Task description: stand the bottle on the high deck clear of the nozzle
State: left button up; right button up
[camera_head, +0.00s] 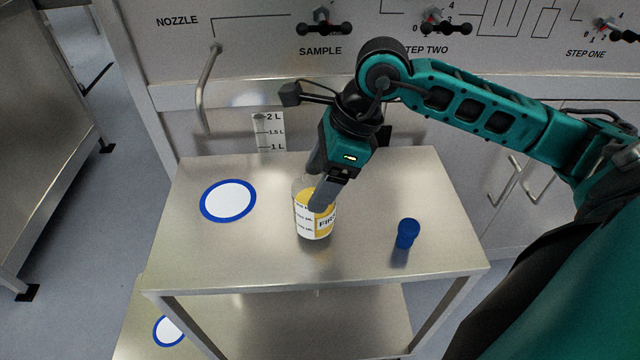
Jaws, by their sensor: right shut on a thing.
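The bottle (313,224), clear with a yellow and white label, is upright over the middle of the high deck (260,255), a metal tabletop. My right gripper (319,182) reaches down from above and is shut on it, with its fingers at the bottle's upper part, hiding some of it. The bottle's base is at or just above the deck; I cannot tell whether it touches. The nozzle (208,88), a curved metal pipe on the back panel, is up and left, apart from the bottle. My left gripper is not in view.
A blue cap (408,232) stands on the deck to the right. A blue-ringed white disc (228,200) lies at the left. A scale plate (268,132) is at the back. A lower deck (245,315) carries another ringed disc (168,331). The deck's front left is clear.

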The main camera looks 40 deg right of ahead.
jog(key=shift+f, duration=0.75)
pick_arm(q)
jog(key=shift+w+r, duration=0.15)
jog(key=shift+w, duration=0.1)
pick_arm(e)
jog(key=shift+f, duration=0.2)
jog(key=o, duration=1.4)
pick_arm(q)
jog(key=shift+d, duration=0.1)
pick_arm(e)
jog(key=shift+o, duration=0.2)
